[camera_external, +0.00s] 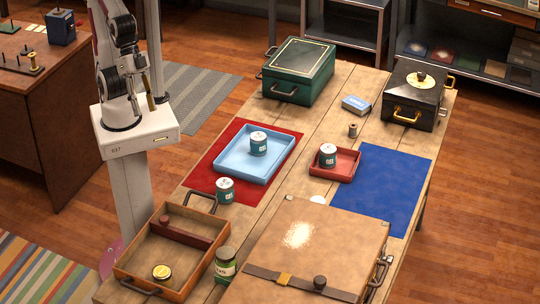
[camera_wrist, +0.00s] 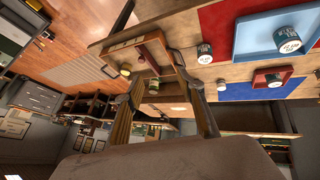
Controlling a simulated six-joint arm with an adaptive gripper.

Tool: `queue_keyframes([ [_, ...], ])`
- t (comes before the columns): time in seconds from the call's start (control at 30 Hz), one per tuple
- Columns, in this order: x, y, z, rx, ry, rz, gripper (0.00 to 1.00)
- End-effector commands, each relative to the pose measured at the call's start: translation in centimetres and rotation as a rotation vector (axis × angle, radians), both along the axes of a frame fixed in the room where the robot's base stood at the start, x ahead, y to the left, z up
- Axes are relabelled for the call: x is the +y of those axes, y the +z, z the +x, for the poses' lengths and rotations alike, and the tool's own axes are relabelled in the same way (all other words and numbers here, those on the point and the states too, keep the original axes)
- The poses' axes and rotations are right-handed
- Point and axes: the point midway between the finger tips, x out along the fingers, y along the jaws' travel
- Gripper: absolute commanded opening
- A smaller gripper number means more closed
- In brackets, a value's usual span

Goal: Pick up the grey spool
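A small spool (camera_external: 352,130) with a greyish body stands upright on the wooden table, between the blue box and the red tray. Its exact colour is hard to tell at this size. I cannot make it out in the wrist view. My gripper (camera_wrist: 163,84) shows in the wrist view with its two fingers apart and nothing between them. In the external view my arm is folded above its white pedestal, left of the table and far from the spool.
The spool's neighbours are a blue box (camera_external: 356,105), a black case (camera_external: 416,97) and a red tray (camera_external: 350,163) holding a can. A green case (camera_external: 298,72), light blue tray (camera_external: 278,163), wooden tray (camera_external: 200,265) and brown suitcase (camera_external: 340,240) also occupy the table.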

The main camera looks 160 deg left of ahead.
Motion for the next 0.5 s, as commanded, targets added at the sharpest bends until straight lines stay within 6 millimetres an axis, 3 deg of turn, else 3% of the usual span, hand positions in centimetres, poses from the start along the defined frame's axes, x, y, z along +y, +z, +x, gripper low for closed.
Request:
queue_keyframes([
  [0.5,10.0,-0.2,10.1,-0.175,0.614,-0.297,0.39],
])
